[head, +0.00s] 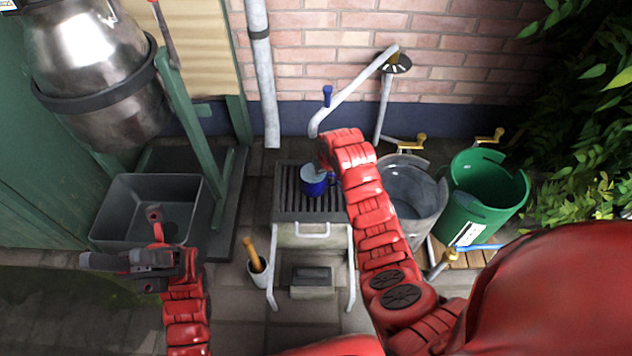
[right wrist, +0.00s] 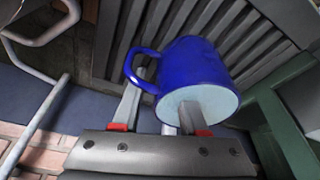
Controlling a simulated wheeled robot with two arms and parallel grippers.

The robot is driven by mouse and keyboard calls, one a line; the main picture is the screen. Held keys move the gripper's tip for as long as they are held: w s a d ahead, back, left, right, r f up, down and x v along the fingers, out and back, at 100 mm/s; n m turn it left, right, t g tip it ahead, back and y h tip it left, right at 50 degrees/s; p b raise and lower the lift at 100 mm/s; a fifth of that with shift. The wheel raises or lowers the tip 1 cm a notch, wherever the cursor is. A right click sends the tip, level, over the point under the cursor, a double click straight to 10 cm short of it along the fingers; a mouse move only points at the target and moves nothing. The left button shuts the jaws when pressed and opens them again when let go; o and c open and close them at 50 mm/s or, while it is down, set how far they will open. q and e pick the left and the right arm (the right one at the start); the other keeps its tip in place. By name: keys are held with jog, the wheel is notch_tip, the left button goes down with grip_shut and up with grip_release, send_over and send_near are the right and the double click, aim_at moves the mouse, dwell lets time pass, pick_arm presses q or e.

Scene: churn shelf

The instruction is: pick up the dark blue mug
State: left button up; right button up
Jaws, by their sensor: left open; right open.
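The dark blue mug (head: 315,188) stands on the slatted top of a metal stand (head: 326,231), its pale mouth facing up. In the right wrist view the mug (right wrist: 185,65) shows large, with its handle at the left. My right gripper (right wrist: 165,112) is open at the mug. One finger overlaps the pale mouth and the other is outside, by the handle; contact cannot be told. In the head view my right arm mostly hides that gripper. My left gripper (head: 120,262) is open and empty, away at the left.
A grey basin (head: 150,212) stands left of the stand. A grey bucket (head: 412,190) and a green bucket (head: 487,195) stand to its right. A bent pipe (head: 350,92) reaches over the stand from the brick wall.

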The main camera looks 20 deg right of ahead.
grip_shut()
dwell(1.3)
